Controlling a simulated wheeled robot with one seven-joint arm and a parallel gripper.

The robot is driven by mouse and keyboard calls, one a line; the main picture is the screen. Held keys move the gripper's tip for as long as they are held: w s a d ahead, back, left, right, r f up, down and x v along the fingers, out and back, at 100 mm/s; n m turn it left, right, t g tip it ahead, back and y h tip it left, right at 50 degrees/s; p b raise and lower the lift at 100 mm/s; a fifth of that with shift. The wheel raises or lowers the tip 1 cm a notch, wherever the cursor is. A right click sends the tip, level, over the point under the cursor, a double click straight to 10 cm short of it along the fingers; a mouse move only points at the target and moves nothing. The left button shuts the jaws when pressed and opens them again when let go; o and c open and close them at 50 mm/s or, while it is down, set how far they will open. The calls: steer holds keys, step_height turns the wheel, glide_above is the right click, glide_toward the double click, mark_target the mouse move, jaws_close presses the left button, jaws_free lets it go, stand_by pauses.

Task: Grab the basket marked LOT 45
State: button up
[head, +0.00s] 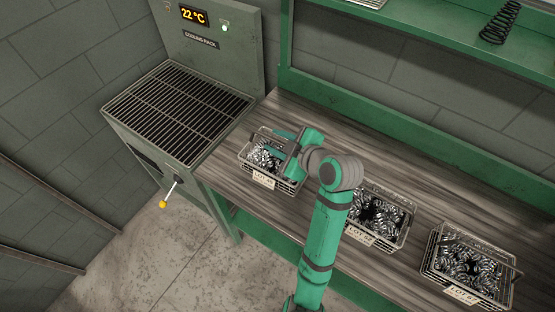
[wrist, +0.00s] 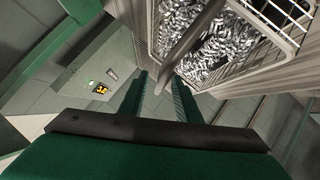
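Three wire baskets of metal springs stand in a row on the bench. The left basket (head: 287,187) has a front tag (head: 263,180) that starts with "LOT"; its number is too small to read surely. My gripper (head: 285,143) is over this basket, fingers apart. In the wrist view my gripper (wrist: 158,95) is open, and a dark bar, seemingly the basket's handle (wrist: 195,38), runs down toward the gap between the fingers. I cannot tell whether they touch. The middle basket (head: 375,240) is partly behind my arm. The right basket (head: 470,300) has a tag whose number is unclear.
A cooling rack (head: 180,110) with a black grate and a "22 °C" display stands left of the bench (head: 330,130). A yellow-knobbed lever (head: 164,203) sticks out of its front. A green shelf (head: 430,35) with a dark coil spring (head: 500,22) rises behind the bench.

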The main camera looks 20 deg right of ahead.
steer(key=shift+x, duration=1.85)
steer(key=shift+d+f, duration=0.1)
jaws_close()
